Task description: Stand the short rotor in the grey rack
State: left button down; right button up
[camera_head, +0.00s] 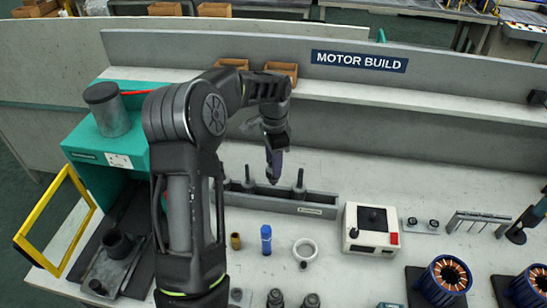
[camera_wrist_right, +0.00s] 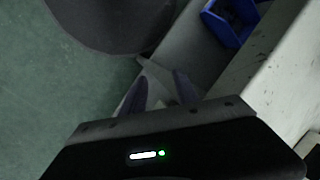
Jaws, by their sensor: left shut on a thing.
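The grey rack (camera_head: 318,211) is a long low trough in the middle of the bench. Several dark parts with upright shafts stand in it, one of them a shaft (camera_head: 300,184) at the right. My left gripper (camera_head: 273,172) points down over the rack, between two of these shafts. It is shut on a dark part, taken as the short rotor, mostly hidden by the fingers. I cannot tell whether it touches the rack. In the right wrist view, my right gripper (camera_wrist_right: 160,92) has its fingers apart with nothing between them, away from the rack.
A blue cylinder (camera_head: 266,240), a brass piece (camera_head: 235,241) and a white ring (camera_head: 305,249) are in front of the rack. A control box (camera_head: 372,229) stands right of it. A green press (camera_head: 105,152) stands left. A blue bin (camera_wrist_right: 230,22) shows in the right wrist view.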

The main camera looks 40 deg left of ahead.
aim_at(274, 180)
pick_arm(q)
jog(key=shift+f, duration=1.3)
jog(key=shift+f+b, duration=0.75)
jog(key=shift+f, duration=0.2)
dwell(1.2)
jog(key=shift+f+b, duration=1)
jog(key=shift+f, duration=0.45)
jog(key=shift+f, duration=0.15)
jog(key=c, duration=0.5)
grip_release()
